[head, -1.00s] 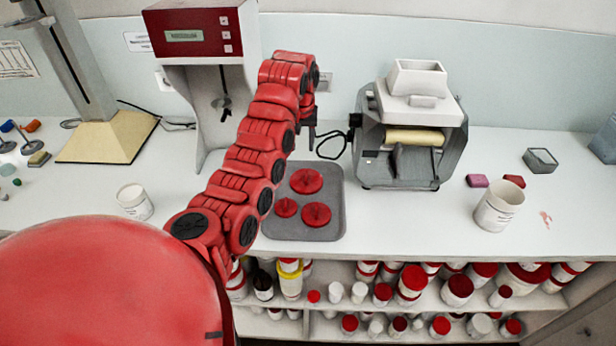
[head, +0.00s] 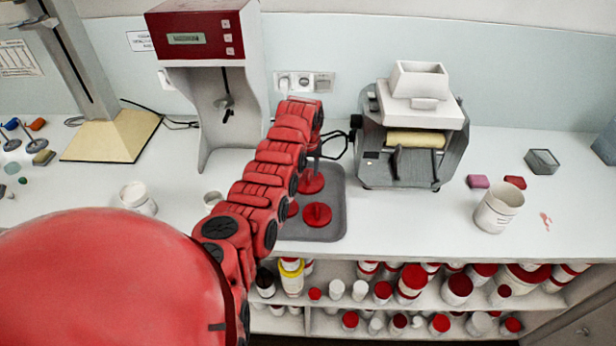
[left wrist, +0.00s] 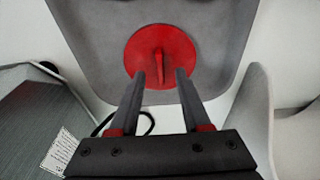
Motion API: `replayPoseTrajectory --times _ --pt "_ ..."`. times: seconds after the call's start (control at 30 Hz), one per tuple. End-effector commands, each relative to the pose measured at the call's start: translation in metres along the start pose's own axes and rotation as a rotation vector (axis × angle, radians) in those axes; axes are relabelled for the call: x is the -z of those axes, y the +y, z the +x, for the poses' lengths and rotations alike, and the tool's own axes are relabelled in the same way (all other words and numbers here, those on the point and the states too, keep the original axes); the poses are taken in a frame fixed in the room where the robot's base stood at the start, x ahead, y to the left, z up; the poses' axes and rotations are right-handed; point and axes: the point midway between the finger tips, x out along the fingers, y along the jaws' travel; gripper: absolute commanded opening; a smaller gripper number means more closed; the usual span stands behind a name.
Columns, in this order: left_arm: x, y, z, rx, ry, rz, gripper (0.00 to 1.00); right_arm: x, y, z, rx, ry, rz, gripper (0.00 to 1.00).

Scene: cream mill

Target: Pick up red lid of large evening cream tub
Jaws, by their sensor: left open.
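Three red lids with raised ridge grips lie on a grey tray (head: 333,228). The back lid (head: 313,184) looks largest in the earlier head view; my arm now partly covers it. The front lid (head: 317,215) shows clearly, and the left lid (head: 293,208) is mostly hidden. My left gripper (head: 315,160) points down over the back lid. In the left wrist view, my open, empty fingers (left wrist: 161,74) reach over the near part of that lid (left wrist: 178,48), with its ridge in line with the gap. Contact cannot be told. My right gripper is not in view.
A grey mill (head: 413,165) stands right of the tray, a red-topped white dispenser (head: 215,110) behind left. Open white tubs stand at right (head: 497,210), left (head: 138,200) and close beside my arm (head: 212,199). Shelves below hold several jars. The counter right of the tray's front is clear.

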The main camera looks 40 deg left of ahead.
Motion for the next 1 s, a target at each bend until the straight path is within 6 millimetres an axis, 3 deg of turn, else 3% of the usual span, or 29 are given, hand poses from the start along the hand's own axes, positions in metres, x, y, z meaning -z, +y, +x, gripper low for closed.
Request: replayPoseTrajectory --times 0.23,0.6,0.87,1.0 --pt "-0.001 0.001 0.019 0.002 -0.004 0.003 0.47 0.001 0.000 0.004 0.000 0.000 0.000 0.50" --pt "-0.001 0.000 0.024 0.000 -0.003 0.000 0.47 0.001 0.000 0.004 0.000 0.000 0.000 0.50" --pt "0.000 0.000 0.024 0.000 -0.002 0.000 0.03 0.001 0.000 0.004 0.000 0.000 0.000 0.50" --pt "0.000 0.000 0.024 0.000 -0.002 0.000 0.00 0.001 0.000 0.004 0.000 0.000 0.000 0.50"
